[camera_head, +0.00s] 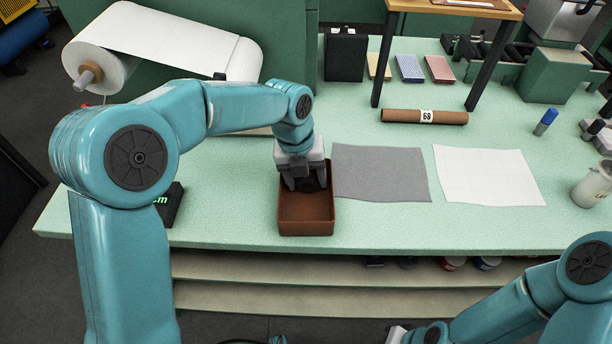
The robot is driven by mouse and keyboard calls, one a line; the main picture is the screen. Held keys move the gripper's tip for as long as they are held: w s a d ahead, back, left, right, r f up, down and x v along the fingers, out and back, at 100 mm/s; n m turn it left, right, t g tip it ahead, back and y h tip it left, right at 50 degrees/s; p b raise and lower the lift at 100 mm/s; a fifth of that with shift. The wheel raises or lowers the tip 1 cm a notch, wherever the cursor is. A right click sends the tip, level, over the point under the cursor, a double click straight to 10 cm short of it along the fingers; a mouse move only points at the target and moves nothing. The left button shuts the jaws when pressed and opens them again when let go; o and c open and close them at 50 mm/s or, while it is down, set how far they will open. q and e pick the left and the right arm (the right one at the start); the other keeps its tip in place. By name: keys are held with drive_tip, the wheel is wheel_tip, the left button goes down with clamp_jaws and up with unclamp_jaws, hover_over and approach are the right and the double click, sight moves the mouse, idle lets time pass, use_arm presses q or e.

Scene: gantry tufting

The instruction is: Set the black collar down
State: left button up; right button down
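My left gripper (306,184) points down over the back part of a brown open tray (306,228) on the pale green table. A small dark thing, which looks like the black collar (309,186), sits between its two grey fingers. The fingers appear to close on it from both sides. It is low, at the tray's back inside; I cannot tell whether it touches the tray floor. The front of the tray looks empty. My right arm comes in at the bottom right; only a pale grey part near its gripper (397,335) shows at the lower edge.
A grey cloth (380,173) lies just right of the tray, with a white cloth (489,176) beyond. A brown roll (424,116) lies behind them. A black display (169,203) stands left. A wooden stand (483,62) rises at the back.

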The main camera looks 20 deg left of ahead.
use_arm(q)
wheel_tip(320, 180, up, 12)
drive_tip(key=a+p, duration=0.1)
drive_tip(key=shift+s+a, duration=0.3)
drive_tip(key=shift+a, duration=0.05)
idle(0.6)
